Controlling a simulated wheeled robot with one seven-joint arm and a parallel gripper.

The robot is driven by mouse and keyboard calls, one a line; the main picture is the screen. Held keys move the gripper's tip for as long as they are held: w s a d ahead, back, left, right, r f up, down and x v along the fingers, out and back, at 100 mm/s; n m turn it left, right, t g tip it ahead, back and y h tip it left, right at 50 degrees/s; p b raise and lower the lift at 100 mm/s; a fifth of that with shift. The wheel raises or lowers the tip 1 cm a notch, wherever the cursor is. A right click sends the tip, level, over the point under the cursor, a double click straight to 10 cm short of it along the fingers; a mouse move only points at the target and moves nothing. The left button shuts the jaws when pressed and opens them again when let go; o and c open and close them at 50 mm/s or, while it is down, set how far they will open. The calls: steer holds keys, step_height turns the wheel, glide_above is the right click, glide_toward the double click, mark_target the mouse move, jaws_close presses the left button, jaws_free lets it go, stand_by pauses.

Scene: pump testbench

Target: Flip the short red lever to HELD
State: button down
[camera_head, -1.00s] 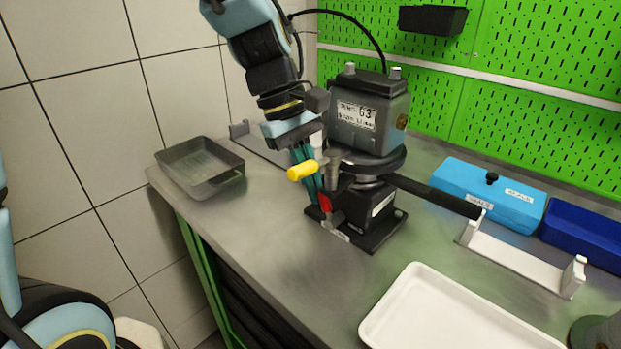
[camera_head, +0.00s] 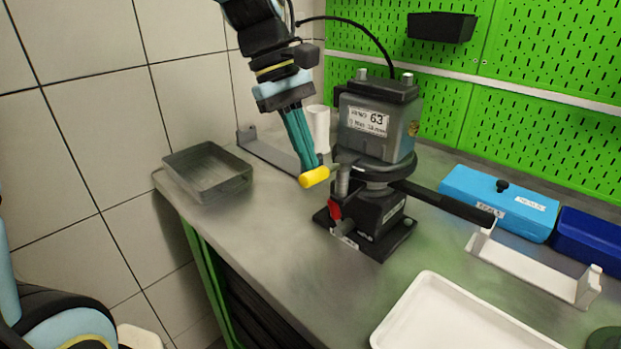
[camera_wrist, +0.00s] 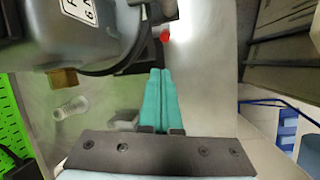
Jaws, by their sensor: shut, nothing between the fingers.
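The short red lever (camera_head: 335,210) is on the front left of the black base (camera_head: 370,235), below the yellow-tipped handle (camera_head: 314,177). It leans slightly, and a small pale label by its foot is too small to read. In the wrist view only a red spot of the lever (camera_wrist: 165,37) shows, beyond the fingertips. My gripper (camera_head: 312,167) has teal fingers pointing down, above and left of the red lever, apart from it, with the tips partly behind the yellow handle. The fingers are together and empty in the wrist view (camera_wrist: 160,72).
The grey pump unit (camera_head: 375,120) stands right of my fingers. A long black bar (camera_head: 445,203) sticks out to the right. A grey tray (camera_head: 205,190) is at left, a white tray (camera_head: 440,315) in front, blue boxes (camera_head: 500,200) at right. The bench's front left is clear.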

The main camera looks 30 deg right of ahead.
steer(key=shift+w+a+r, duration=0.1)
steer(key=shift+a+r, duration=0.1)
steer(key=shift+r, duration=1.35)
steer(key=shift+w, duration=0.1)
